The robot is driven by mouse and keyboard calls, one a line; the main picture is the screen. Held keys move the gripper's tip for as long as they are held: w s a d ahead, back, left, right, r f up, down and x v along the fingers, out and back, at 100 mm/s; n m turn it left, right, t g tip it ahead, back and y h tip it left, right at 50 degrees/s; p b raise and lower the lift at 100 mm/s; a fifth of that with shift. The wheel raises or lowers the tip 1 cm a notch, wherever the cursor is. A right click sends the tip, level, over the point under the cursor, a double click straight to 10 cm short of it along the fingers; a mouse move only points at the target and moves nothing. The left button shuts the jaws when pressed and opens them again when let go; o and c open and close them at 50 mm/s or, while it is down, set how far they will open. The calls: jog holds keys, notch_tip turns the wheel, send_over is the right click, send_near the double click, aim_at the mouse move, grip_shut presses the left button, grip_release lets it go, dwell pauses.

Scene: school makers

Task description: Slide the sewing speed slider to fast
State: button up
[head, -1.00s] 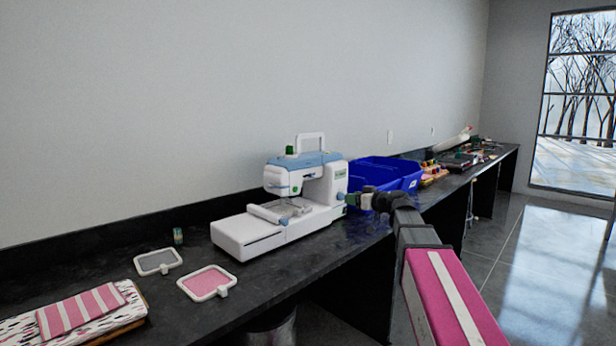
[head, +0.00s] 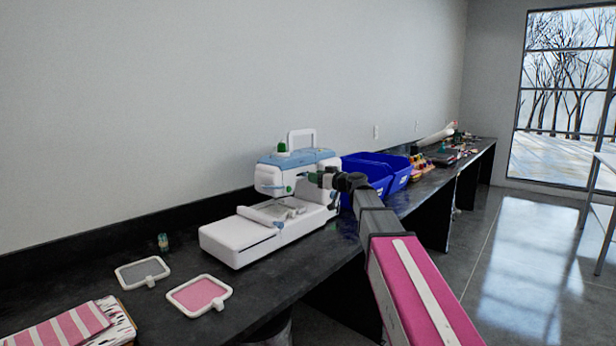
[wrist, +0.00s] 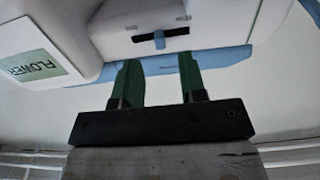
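The white and light-blue sewing machine (head: 250,235) stands on the dark counter in the head view. In the wrist view, the sewing speed slider (wrist: 159,40) is a small blue knob in a dark slot on the white machine housing (wrist: 115,45). The knob sits near the middle of the slot. My gripper (wrist: 157,62) is open and empty, with its two green fingers apart. The knob appears between and just beyond the fingertips; I see no contact. In the head view my gripper (head: 316,180) is at the machine's upper right side and partly covers it.
A screen reading FLOWER (wrist: 30,65) is left of the slot. Blue bins (head: 375,170) stand right behind my arm. A pink hoop (head: 198,296), a grey hoop (head: 142,272) and striped fabric (head: 60,328) lie left on the counter (head: 290,272).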

aim_at(305, 174)
jog(key=shift+x, duration=2.15)
grip_shut()
jog(key=shift+w, duration=0.1)
